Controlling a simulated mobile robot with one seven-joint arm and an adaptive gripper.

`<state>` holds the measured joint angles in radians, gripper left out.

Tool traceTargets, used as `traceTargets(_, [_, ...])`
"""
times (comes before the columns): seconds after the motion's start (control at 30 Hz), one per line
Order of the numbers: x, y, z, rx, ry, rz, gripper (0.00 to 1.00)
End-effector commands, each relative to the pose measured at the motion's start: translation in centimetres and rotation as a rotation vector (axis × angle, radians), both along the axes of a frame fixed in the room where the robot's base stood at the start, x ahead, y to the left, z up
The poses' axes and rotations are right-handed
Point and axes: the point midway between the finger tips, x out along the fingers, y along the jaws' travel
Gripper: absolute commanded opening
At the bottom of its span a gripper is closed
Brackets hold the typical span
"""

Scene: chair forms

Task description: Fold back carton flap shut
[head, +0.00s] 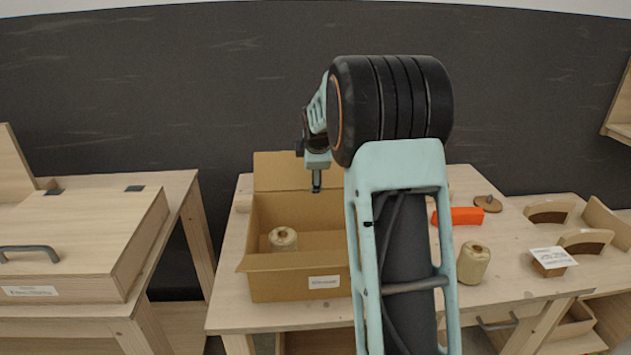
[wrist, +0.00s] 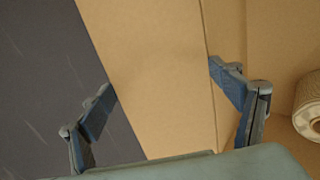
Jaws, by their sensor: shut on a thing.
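The open brown carton (head: 275,287) stands on the middle table. Its back flap (head: 277,172) stands up at the rear edge in the head view. My gripper (head: 316,188) is at the right part of this flap, pointing down. In the wrist view my gripper (wrist: 162,82) has one finger at the flap's outer edge and the other near its fold line, with the flap (wrist: 150,60) between them. It is shut on the flap. My arm hides the carton's right side.
A cream roll (head: 283,239) stands inside the carton, and another roll (head: 473,263) stands right of my arm. An orange block (head: 458,216) and a wooden disc (head: 488,203) lie behind it. A wooden chest (head: 75,245) is on the left table.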

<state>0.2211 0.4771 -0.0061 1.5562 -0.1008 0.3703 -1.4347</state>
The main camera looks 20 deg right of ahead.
Motion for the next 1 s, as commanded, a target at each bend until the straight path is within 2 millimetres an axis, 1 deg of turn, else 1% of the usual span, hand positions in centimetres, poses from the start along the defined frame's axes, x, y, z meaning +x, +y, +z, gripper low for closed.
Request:
traceTargets(0.03, [-0.2, 0.1, -0.7, -0.007, -0.021, 0.001, 0.41])
traceTargets(0.4, [-0.9, 0.3, -0.1, -0.046, -0.157, 0.002, 0.41])
traceTargets(0.73, [-1.5, 0.5, 0.6, -0.054, -0.193, 0.002, 0.41])
traceTargets(1.0, [-1.0, 0.5, 0.2, -0.064, -0.224, 0.000, 0.41])
